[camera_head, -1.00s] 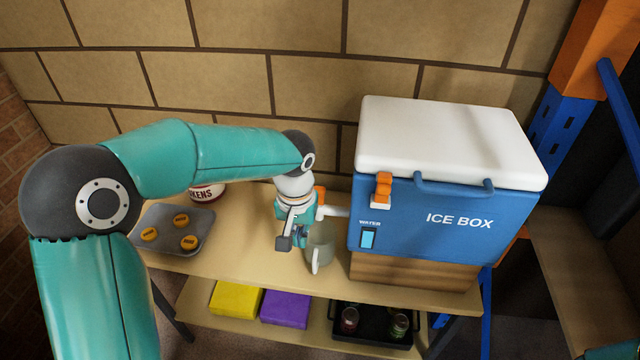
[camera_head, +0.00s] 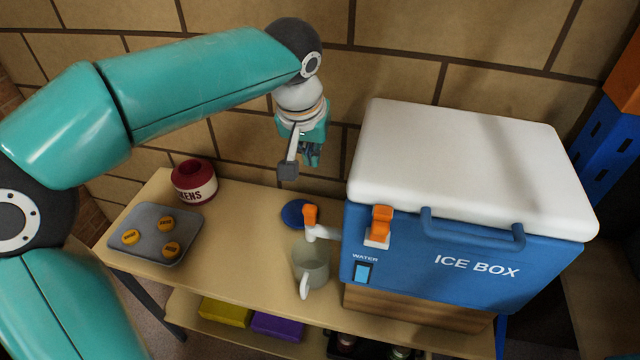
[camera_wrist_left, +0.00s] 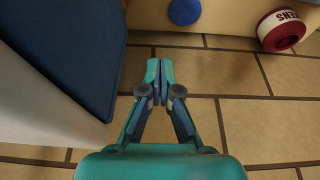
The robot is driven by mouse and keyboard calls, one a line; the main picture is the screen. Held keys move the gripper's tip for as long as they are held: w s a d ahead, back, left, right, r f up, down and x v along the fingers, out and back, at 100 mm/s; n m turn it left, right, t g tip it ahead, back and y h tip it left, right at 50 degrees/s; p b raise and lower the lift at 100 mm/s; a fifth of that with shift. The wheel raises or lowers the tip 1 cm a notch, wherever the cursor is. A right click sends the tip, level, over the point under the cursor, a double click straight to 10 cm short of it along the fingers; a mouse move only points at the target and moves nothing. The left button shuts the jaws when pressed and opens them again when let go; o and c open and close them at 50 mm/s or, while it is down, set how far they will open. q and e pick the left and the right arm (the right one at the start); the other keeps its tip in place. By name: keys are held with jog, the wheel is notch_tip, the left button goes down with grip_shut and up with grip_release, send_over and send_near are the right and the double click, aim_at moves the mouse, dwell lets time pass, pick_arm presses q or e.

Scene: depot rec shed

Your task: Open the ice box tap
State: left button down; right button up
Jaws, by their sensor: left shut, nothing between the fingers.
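The blue ice box (camera_head: 470,262) with a white lid stands on the right of the bench. Its white tap with an orange lever (camera_head: 310,216) sticks out to the left from its side; the lever stands roughly upright. A translucent grey mug (camera_head: 311,266) stands under the tap spout. My left gripper (camera_head: 311,162) is above and behind the tap, apart from it, near the wall. In the left wrist view its fingers (camera_wrist_left: 160,66) are together and empty, and the ice box (camera_wrist_left: 80,45) is at the left. The tap does not show there. My right gripper is not in view.
A red-and-white jar (camera_head: 195,182) and a grey tray (camera_head: 150,222) with several orange discs are on the left of the bench. A blue disc (camera_head: 294,212) lies behind the tap. An orange latch (camera_head: 380,222) is on the ice box front. Yellow and purple blocks (camera_head: 277,326) lie below.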

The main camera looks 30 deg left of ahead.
aim_at(310, 215)
pick_arm(q)
jog(key=shift+w, duration=0.1)
notch_tip(310, 215, down, 10)
jog(key=p, duration=0.1)
jog(key=shift+s+d+r, duration=0.15)
jog(key=shift+s+r, duration=0.05)
jog(key=shift+s, duration=0.15)
dwell(0.5)
dwell(0.3)
